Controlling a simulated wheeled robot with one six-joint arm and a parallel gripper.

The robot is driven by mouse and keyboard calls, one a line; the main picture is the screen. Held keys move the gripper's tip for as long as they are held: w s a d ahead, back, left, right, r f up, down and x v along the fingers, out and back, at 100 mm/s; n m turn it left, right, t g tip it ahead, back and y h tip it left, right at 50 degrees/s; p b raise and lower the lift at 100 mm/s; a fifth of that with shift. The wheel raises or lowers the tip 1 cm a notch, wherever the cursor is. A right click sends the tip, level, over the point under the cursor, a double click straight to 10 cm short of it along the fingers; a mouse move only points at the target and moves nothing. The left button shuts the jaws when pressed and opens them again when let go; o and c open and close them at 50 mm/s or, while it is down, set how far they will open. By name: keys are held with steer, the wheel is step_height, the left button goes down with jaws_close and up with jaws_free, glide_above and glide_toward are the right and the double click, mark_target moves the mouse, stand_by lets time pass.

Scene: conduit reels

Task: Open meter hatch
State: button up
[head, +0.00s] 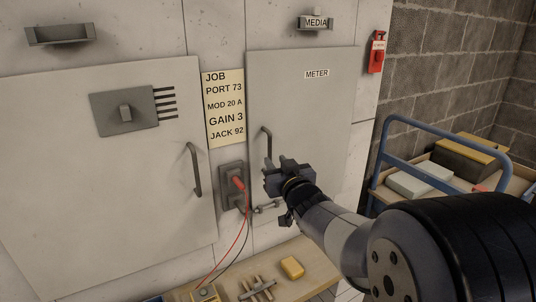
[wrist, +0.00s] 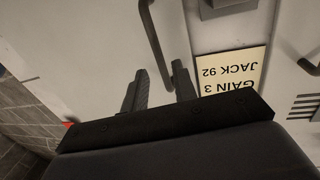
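The meter hatch (head: 325,105) is a pale grey door with a "METER" label (head: 317,73). It looks shut, flush with the cabinet. Its dark bar handle (head: 265,143) stands upright near its left edge; the lower end is partly hidden by my gripper. My gripper (head: 276,164) is at the handle's lower part, with its fingers apart. In the wrist view the handle (wrist: 155,38) runs down into the gap between my two fingers (wrist: 160,88), close to one of them. I cannot tell whether either finger touches it. A small metal latch (head: 267,208) sits below the handle.
Left of the hatch are a job card (head: 225,108), a socket with a red plug (head: 238,184) and hanging wires, and a larger door (head: 100,170) with its own handle. A bench (head: 235,275) stands below. A blue-railed cart (head: 440,130) stands at right.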

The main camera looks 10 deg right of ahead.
mark_target(271, 155)
steer(key=w, duration=0.5)
steer(key=shift+w+a, duration=0.35)
steer(key=shift+w, duration=0.05)
jaws_close()
